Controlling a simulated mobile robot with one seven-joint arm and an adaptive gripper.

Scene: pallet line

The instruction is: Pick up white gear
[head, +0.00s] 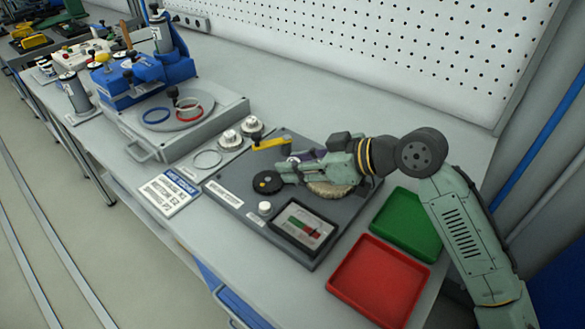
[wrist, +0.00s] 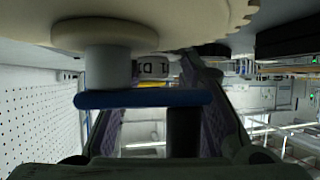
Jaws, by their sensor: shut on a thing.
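The white gear (head: 332,189) is cream coloured with a toothed rim and shows partly below my gripper (head: 292,168) in the head view, over the dark grey plate (head: 240,188). In the wrist view, the gear (wrist: 215,20) fills the top edge, very close, with its round hub and a grey shaft (wrist: 108,68) beside my fingers. My gripper is shut on the gear, with purple finger pads along its sides. The exact contact is hidden, and I cannot tell whether the gear touches the plate.
A black round part (head: 267,182), a yellow handle (head: 270,144) and a small display (head: 304,229) are on the plate near my gripper. A green tray (head: 407,224) and red tray (head: 378,283) stand at right. A perforated wall (head: 400,45) runs behind the bench.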

